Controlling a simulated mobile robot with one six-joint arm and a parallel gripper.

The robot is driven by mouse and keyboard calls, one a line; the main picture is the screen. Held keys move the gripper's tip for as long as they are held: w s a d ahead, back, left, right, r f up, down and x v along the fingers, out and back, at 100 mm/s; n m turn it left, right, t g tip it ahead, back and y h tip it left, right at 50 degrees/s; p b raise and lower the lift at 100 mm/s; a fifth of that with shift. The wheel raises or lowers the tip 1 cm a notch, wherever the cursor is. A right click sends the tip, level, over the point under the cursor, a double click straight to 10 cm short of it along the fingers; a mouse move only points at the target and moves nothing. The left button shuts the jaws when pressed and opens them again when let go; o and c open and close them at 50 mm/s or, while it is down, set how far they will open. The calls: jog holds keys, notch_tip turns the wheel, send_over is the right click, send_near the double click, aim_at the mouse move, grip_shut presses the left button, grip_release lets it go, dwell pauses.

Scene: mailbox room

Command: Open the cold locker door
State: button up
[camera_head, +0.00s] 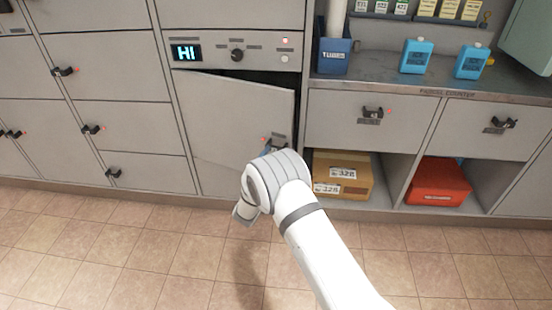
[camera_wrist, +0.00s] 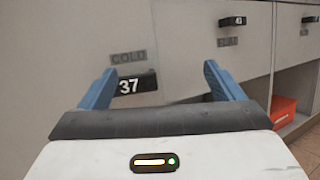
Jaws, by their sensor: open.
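The cold locker door (camera_head: 232,118) is a grey panel below the "HI" display. It stands ajar, with a dark gap along its top and right edges. Its dark handle (camera_head: 278,141) is near the right edge, just above my wrist in the head view. In the wrist view the handle, marked 37 (camera_wrist: 136,84), sits under a "COLD" label (camera_wrist: 128,58). My gripper (camera_wrist: 160,80) is open, its two blue fingers pointing at the door. The handle shows between the fingers, closer to the left one. I cannot tell whether they touch.
A control panel with display (camera_head: 187,52) and knob (camera_head: 237,55) is above the door. To the right are drawers (camera_head: 345,120) and open shelves with a cardboard box (camera_head: 343,176) and a red box (camera_head: 438,182). The tiled floor (camera_head: 120,245) in front is clear.

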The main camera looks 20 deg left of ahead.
aim_at(274, 150)
jog(key=s+a+f+n+t+y, duration=0.1)
jog(key=a+f+n+y, duration=0.1)
jog(key=a+f+y, duration=0.15)
jog(key=shift+h, duration=0.45)
jog(key=b+x, duration=0.1)
jog(key=x, duration=0.2)
jog(key=b+x, duration=0.1)
jog(key=x, duration=0.3)
jog(key=shift+a+r, duration=0.1)
jog(key=shift+a, duration=0.1)
